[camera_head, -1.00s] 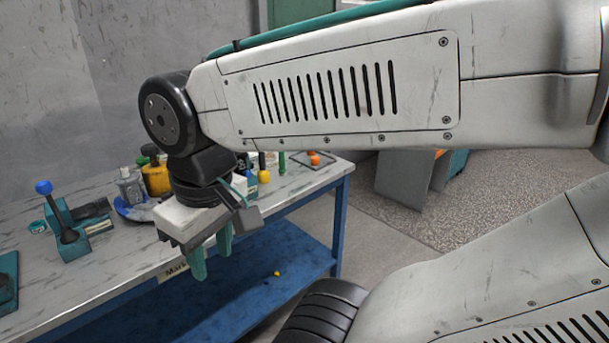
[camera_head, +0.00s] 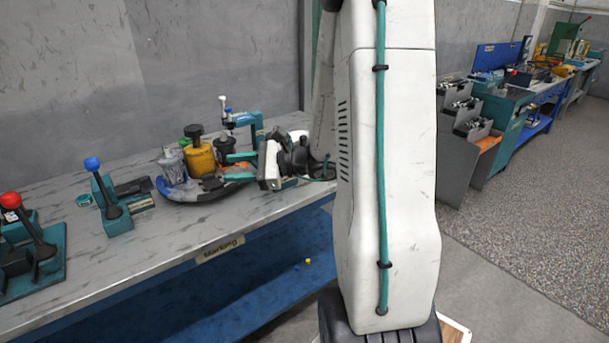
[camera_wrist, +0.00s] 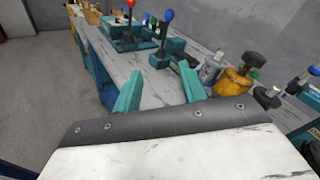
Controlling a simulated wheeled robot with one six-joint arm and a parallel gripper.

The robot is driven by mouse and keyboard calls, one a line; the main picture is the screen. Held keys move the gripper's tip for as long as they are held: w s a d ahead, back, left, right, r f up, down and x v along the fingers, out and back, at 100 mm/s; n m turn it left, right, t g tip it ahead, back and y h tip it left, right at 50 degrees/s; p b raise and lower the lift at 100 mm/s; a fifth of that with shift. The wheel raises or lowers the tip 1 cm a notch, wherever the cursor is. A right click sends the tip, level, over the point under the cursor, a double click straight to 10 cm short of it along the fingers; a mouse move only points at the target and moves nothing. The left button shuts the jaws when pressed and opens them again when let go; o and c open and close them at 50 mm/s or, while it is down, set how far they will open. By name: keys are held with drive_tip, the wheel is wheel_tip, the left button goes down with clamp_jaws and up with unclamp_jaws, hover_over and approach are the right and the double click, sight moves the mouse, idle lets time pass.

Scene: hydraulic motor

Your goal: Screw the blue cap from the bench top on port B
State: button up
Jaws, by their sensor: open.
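I cannot make out the blue cap or port B for certain in either current view. My gripper (camera_head: 232,168) is in the head view, low over the back part of the bench, with its teal fingers pointing left. In the wrist view, the fingers of my gripper (camera_wrist: 160,84) are spread apart with nothing between them. The bench top (camera_head: 150,250) is grey and scratched. A blue ball knob (camera_head: 92,163) tops a lever on a teal base and also shows in the wrist view (camera_wrist: 168,15); it is not a loose cap.
A teal stand (camera_head: 250,122) rises behind. A red-knobbed lever (camera_head: 10,201) stands left. The front bench strip is clear.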

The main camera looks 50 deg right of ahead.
drive_tip(key=s+d+f+m+t+h, duration=0.1)
drive_tip(key=d+f+m+h, duration=0.35)
drive_tip(key=d, duration=0.35)
drive_tip(key=s+d+f+m+t+h, duration=0.2)
drive_tip(key=d+f+m+h, duration=0.25)
drive_tip(key=d, duration=0.35)
drive_tip(key=s+d+f+m+t+h, duration=0.1)
drive_tip(key=d+f+m+h, duration=0.2)
drive_tip(key=d+m+h, duration=0.35)
drive_tip(key=w+d+n+y, duration=0.1)
drive_tip(key=w+d, duration=0.2)
drive_tip(key=w, duration=0.6)
drive_tip(key=shift+f+y, duration=0.2)
drive_tip(key=shift+y, duration=0.15)
drive_tip(key=shift+d, duration=0.1)
drive_tip(key=shift+c, duration=0.3)
clamp_jaws()
